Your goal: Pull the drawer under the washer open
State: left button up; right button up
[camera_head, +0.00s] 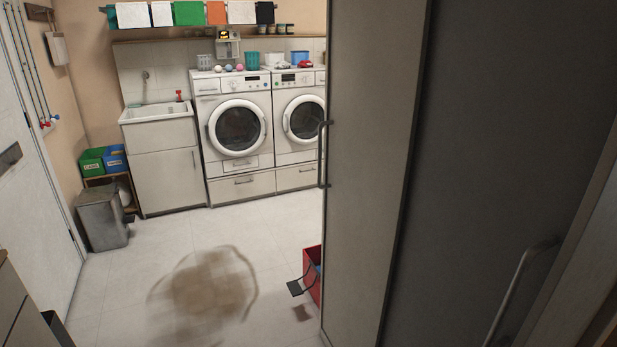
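Two white front-loading machines stand side by side against the back wall, the left one (237,125) and the right one (299,118). Under the right machine is a similar closed drawer (296,178), partly hidden by the tall cabinet. Which machine is the washer I cannot tell for sure. Neither of my grippers shows in this view.
A tall grey cabinet (368,180) blocks the right side. A red crate (312,275) stands beside its base. A brown stain (205,287) marks the floor. A grey bin (103,217) and a sink cabinet (165,170) stand at left. Floor before the drawers is clear.

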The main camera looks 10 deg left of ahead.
aim_at(306, 175)
jog(key=i+j+u, duration=0.5)
jog(key=i+u, duration=0.15)
jog(key=i, duration=0.2)
jog(key=i+j+u, duration=0.3)
jog(key=i, duration=0.6)
jog(key=i+l+u, duration=0.25)
jog(key=i, duration=0.65)
jog(key=i+j, duration=0.1)
jog(key=i, duration=0.5)
jog(key=i+z, duration=0.1)
jog(key=i, duration=0.5)
jog(key=i+j, duration=0.2)
jog(key=i, duration=0.4)
jog(key=i+l+z, duration=0.2)
jog(key=i, duration=0.3)
jog(key=i+l+z, duration=0.2)
jog(key=i+l, duration=0.15)
jog(key=i, duration=0.2)
jog(key=i+l+z, duration=0.25)
jog(key=i, duration=0.3)
jog(key=j, duration=0.1)
